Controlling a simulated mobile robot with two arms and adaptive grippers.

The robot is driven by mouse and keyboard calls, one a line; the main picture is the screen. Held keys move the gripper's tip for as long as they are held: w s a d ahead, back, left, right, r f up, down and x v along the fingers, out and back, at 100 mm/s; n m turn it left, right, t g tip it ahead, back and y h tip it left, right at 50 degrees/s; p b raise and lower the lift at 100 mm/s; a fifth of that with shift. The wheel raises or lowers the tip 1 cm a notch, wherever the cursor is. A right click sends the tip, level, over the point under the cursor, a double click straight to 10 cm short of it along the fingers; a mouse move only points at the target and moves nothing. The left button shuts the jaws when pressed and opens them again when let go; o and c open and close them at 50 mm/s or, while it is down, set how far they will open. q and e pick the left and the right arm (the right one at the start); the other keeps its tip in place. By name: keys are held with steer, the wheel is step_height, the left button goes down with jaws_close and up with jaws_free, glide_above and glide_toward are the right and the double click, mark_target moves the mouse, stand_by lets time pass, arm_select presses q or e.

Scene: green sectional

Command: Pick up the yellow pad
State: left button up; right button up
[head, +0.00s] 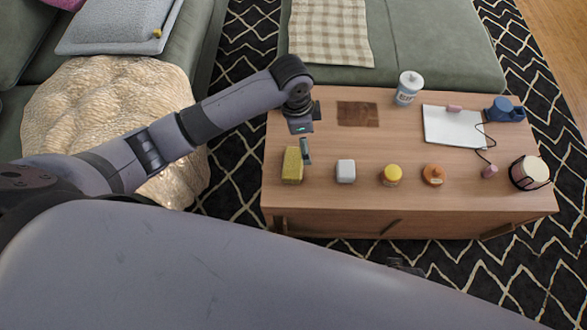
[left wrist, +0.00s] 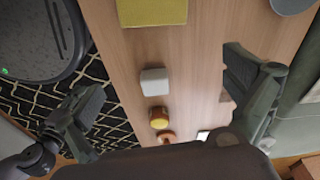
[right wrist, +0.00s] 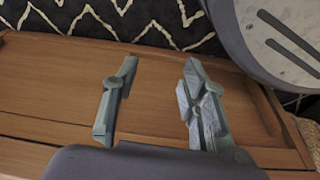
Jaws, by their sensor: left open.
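The yellow pad (head: 292,166) stands on the wooden table near its front left corner. In the left wrist view the yellow pad (left wrist: 152,11) shows at the top edge, partly cut off. My left gripper (head: 305,152) is above the table, close to the pad's right side in the head view. Its fingers (left wrist: 165,90) are wide apart with nothing between them, and the pad lies beyond the fingertips. My right gripper (right wrist: 155,85) is open and empty, near the wooden front of the table. In the head view it is mostly hidden behind my arm.
A white block (head: 346,171), a yellow-lidded jar (head: 391,175) and an orange bottle (head: 433,175) stand in a row right of the pad. A brown mat (head: 358,114), a white container (head: 408,88) and a notebook (head: 455,127) lie farther back. A pouf (head: 108,120) is left of the table.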

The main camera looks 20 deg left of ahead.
arm_select(q)
step_height(320, 180, up, 2)
steer(key=a+m+y, duration=0.1)
steer(key=a+m, duration=0.1)
steer(key=b, duration=0.4)
glide_above(293, 163)
steer(key=shift+g, duration=0.3)
step_height(293, 163, down, 11)
steer(key=shift+w+r, duration=0.15)
steer(key=shift+r, duration=0.05)
step_height(293, 163, down, 5)
steer(key=shift+r+b, duration=0.1)
steer(key=shift+b, duration=1.05)
steer(key=shift+f, duration=0.4)
arm_select(e)
step_height(293, 163, up, 18)
steer(key=w+t, duration=0.1)
steer(key=shift+w, duration=0.35)
arm_select(q)
steer(key=c, duration=0.8)
steer(key=shift+o, duration=0.2)
steer(key=shift+r, duration=0.1)
